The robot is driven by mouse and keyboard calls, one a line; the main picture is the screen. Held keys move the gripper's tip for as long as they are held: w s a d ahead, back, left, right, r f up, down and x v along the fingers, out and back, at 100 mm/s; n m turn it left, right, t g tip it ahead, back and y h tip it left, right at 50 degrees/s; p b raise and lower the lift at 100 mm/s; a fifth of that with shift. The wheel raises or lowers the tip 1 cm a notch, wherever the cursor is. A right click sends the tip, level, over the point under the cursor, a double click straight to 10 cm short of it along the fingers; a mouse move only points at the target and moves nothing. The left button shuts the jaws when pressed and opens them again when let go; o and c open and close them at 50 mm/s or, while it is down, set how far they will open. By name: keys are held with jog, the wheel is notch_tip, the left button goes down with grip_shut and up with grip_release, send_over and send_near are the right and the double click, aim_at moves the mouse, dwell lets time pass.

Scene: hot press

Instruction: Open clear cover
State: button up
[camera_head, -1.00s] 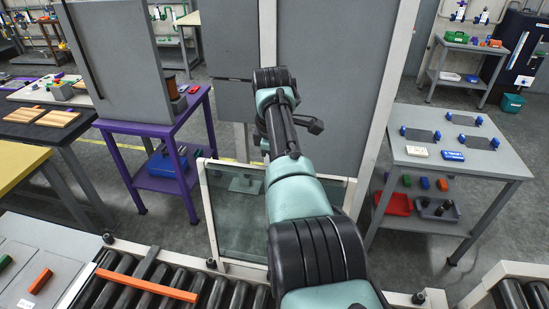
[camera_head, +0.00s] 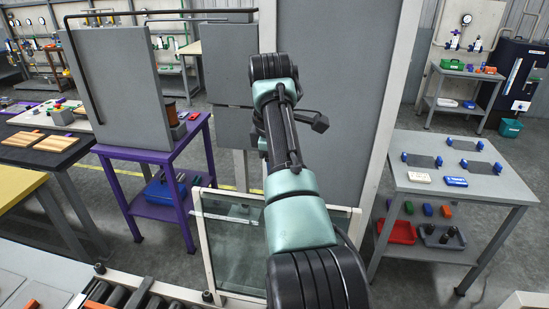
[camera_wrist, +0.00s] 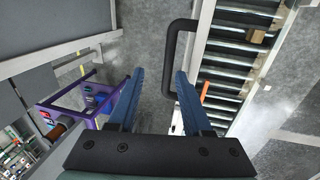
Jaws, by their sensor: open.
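The clear cover (camera_head: 228,250) is a see-through pane in a pale frame. It stands upright behind my arm in the head view, and my arm hides part of it. In the wrist view a black U-shaped handle (camera_wrist: 170,62) joins a pale frame edge above the rollers, to the right of centre. My gripper (camera_wrist: 160,72) has two blue fingers spread apart with nothing between them. The handle lies ahead, near the right fingertip; I cannot tell how deep the gap is. The gripper itself is hidden in the head view.
The roller conveyor (camera_wrist: 230,70) runs along the right of the wrist view. A purple table (camera_head: 160,150) stands to the left and a grey table (camera_head: 470,205) with blue fittings to the right. A large grey panel (camera_head: 350,80) rises behind my arm.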

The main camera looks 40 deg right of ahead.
jog(key=v, duration=0.7)
jog(key=shift+s+a, duration=0.2)
jog(key=shift+w, duration=0.1)
